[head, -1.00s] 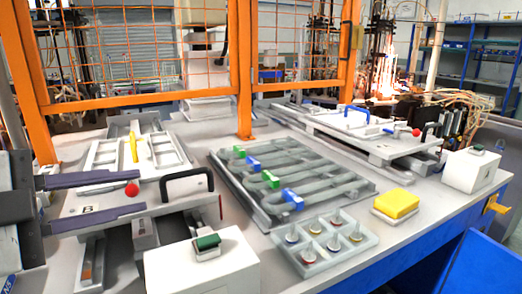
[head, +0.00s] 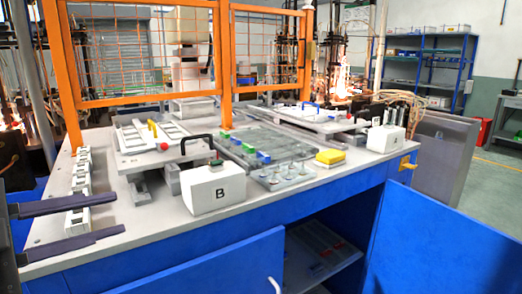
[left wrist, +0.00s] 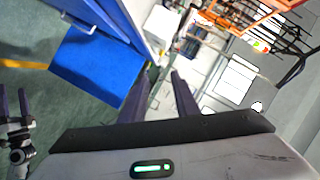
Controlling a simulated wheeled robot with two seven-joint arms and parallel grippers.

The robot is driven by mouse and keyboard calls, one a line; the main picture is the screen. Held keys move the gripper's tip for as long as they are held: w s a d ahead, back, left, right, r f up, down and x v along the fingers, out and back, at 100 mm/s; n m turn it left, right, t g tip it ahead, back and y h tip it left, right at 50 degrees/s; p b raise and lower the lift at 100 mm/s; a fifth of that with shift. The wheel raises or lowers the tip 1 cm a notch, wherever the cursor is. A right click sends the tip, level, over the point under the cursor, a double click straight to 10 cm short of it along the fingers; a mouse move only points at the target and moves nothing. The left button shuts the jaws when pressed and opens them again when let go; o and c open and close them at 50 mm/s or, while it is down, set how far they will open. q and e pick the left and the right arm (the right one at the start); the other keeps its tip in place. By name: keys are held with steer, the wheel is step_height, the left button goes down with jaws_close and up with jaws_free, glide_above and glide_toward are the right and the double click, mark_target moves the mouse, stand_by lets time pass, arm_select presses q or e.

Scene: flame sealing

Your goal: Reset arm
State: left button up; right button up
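My left gripper (head: 106,214) reaches in from the left of the head view. Its two dark fingers are apart with nothing held between them, over the table's left front corner. In the left wrist view its fingers (left wrist: 160,78) also stand apart and empty. My right gripper (left wrist: 14,95) shows at the left edge of the left wrist view, with two dark fingers apart and nothing seen between them. It is outside the head view.
White box B (head: 213,188) and box A (head: 384,138) stand on the table. A white fixture (head: 130,158), a grey rack (head: 285,143), a small-parts tray (head: 285,186) and a yellow block (head: 330,156) lie between. White blocks (head: 81,185) line the left edge. Blue cabinet doors (head: 430,237) stand open below.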

arm_select(q)
steer(key=w+d+f+n+y+p, duration=0.15)
steer(key=f+n, duration=0.25)
steer(key=f, duration=0.9)
steer(key=w+d+f+n+y, duration=0.15)
steer(key=f+n, duration=0.25)
steer(key=f, duration=0.8)
steer(key=s+d+f+n+g+y, duration=0.1)
steer(key=s+f+n, duration=0.3)
steer(key=s+f, duration=0.4)
steer(key=s+d+f+n+g+y, duration=0.2)
steer(key=s+f, duration=0.6)
steer(key=f, duration=0.7)
steer(key=d+n+y+p, duration=0.1)
steer(key=n, duration=0.1)
steer(key=shift+s+f+n+g, duration=0.25)
steer(key=shift+n+g, duration=0.05)
arm_select(e)
steer(key=shift+w+d+r, duration=0.2)
steer(key=shift+r, duration=0.2)
steer(key=shift+w+d+r, duration=0.15)
steer(key=shift+w+r, duration=0.05)
steer(key=shift+r, duration=0.15)
steer(key=shift+c, duration=0.2)
